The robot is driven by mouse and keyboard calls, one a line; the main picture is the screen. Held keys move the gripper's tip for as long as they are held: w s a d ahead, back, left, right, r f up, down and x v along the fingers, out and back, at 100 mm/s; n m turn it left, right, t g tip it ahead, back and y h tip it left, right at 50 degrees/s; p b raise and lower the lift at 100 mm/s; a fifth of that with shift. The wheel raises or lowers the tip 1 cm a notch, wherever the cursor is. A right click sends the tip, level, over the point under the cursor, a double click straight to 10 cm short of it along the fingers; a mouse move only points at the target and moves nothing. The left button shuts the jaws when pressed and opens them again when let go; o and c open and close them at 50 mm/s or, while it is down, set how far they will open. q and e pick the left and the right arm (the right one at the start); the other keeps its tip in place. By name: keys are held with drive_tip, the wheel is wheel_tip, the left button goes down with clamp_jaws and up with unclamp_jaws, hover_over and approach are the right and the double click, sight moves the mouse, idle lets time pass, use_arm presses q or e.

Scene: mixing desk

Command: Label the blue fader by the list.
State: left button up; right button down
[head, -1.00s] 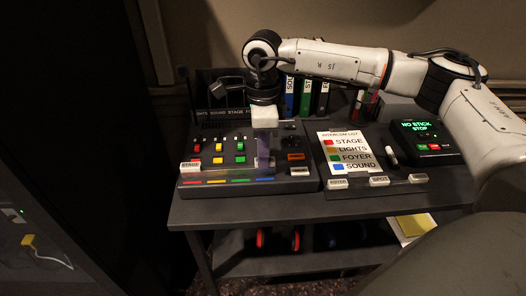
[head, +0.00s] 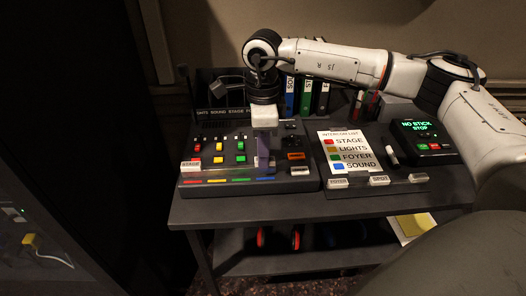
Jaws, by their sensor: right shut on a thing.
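The mixing desk (head: 222,194) stands at the left of the table. It has red (head: 197,148), yellow (head: 218,148) and green (head: 240,147) faders, with a colour strip along its front that ends in blue (head: 265,179). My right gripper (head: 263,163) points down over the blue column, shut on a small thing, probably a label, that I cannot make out. It hides the blue fader. A white STAGE label (head: 190,166) sits at the red column. The intercom list (head: 346,151) pairs red with STAGE, yellow with LIGHTS, green with FOYER and blue with SOUND. My left gripper is out of view.
Several white labels, one of them (head: 379,180) in the middle, lie on a dark strip below the list. A black box (head: 424,138) reading NO STICK STOP stands at the right. Binders (head: 306,97) stand behind the desk. A pen (head: 393,158) lies beside the list.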

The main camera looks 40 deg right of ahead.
drive_tip(key=shift+f, duration=0.3)
idle(0.5)
drive_tip(key=c, duration=1.6)
unclamp_jaws()
wheel_tip(320, 180, up, 10)
drive_tip(key=shift+r, duration=0.2)
